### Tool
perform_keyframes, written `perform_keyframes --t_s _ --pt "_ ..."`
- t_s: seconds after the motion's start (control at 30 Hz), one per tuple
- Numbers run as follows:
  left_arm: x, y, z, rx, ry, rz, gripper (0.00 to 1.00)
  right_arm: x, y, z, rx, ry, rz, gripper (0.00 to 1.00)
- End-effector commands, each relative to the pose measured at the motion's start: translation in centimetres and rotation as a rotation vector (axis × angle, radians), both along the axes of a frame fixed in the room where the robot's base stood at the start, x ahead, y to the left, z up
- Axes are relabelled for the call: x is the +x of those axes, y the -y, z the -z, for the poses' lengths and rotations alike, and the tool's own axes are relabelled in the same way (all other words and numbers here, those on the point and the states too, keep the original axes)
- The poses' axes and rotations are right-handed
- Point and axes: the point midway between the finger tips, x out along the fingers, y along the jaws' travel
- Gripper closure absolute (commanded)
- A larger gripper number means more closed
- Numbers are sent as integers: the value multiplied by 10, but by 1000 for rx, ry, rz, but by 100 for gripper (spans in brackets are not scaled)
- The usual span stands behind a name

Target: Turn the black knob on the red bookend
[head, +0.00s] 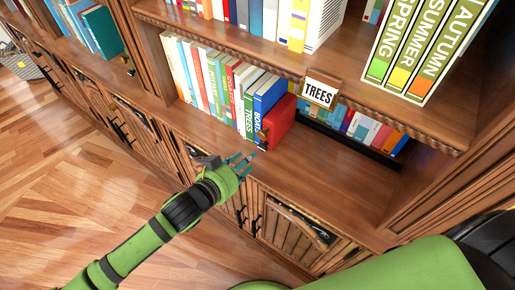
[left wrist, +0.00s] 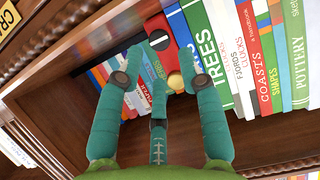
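The red bookend (head: 281,121) stands on the lower shelf at the right end of a row of upright books, against a blue book (head: 266,97). Its black knob (head: 263,135) is small and dark on the side facing me. My left gripper (head: 241,163) is just in front of the shelf edge, short of the bookend, its teal fingers spread. In the left wrist view the bookend (left wrist: 155,24) and the dark knob (left wrist: 159,40) lie ahead, between the tips of two long open fingers; a third finger is below. Nothing is held. My right gripper is not in view.
The TREES sign (head: 320,91) hangs from the upper shelf's edge, right of the bookend. The lower shelf (head: 330,170) is bare to the right of the bookend, with a dark bar and more books behind. Cabinet doors (head: 292,229) are below.

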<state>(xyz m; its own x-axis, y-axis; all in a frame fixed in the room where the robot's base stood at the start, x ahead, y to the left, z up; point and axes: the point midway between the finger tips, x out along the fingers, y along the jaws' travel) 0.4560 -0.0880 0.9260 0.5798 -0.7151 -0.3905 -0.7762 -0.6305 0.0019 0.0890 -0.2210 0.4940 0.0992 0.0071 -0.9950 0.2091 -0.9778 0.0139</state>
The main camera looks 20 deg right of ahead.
Motion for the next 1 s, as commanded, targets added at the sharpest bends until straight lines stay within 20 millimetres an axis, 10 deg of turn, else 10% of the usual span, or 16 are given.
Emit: perform_keyframes --t_s 1.0 --pt "37 55 23 -6 7 20 62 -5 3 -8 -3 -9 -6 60"
